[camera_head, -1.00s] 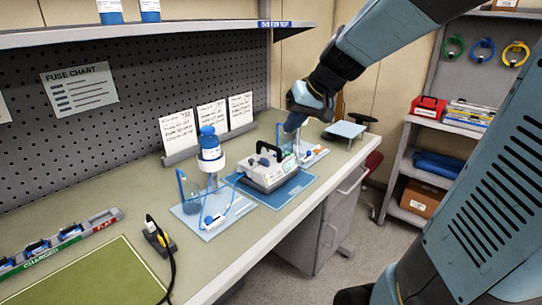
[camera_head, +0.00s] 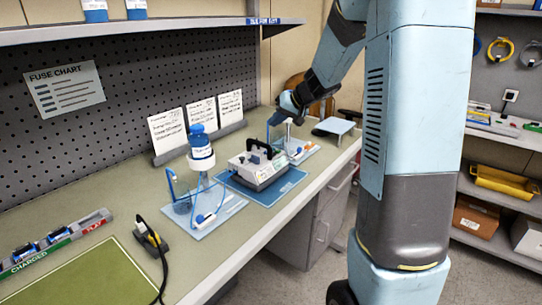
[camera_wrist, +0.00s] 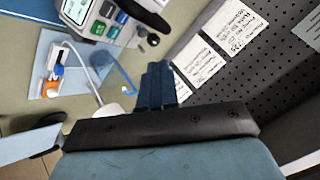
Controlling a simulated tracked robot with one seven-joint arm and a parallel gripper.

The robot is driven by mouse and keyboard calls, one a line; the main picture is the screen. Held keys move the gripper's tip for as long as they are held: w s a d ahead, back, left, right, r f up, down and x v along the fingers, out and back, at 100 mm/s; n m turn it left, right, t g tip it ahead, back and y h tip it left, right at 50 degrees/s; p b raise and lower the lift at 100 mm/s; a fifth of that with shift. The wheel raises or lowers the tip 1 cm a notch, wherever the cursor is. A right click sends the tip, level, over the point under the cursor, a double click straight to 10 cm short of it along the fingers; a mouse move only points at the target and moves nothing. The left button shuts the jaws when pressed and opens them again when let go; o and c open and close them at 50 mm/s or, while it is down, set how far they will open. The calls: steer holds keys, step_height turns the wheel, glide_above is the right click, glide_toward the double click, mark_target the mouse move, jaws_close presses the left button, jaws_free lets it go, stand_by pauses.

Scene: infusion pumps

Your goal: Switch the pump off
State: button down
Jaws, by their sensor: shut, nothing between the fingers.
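The pump (camera_head: 258,168) is a pale grey box with a black carrying handle. It sits on a blue mat (camera_head: 281,189) on the bench, and its upper part also shows at the top of the wrist view (camera_wrist: 100,18) with dark, green and blue spots on its panel. My gripper (camera_head: 272,122) is beyond the pump, above the bench near the far tray. In the wrist view its blue fingers (camera_wrist: 158,85) are together and empty, apart from the pump. I cannot make out which control is the power switch.
A stand with a blue-capped bottle (camera_head: 201,150) is left of the pump. A second tray (camera_head: 298,150) with tubing lies just beyond it. Cards (camera_head: 202,115) lean along the pegboard. A charging strip (camera_head: 50,243) and black cable (camera_head: 152,240) are nearer me.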

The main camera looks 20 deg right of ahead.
glide_above(276, 156)
steer(key=shift+f, duration=4.4)
steer(key=shift+f, duration=0.8)
steer(key=shift+r, duration=0.9)
steer(key=shift+r, duration=2.5)
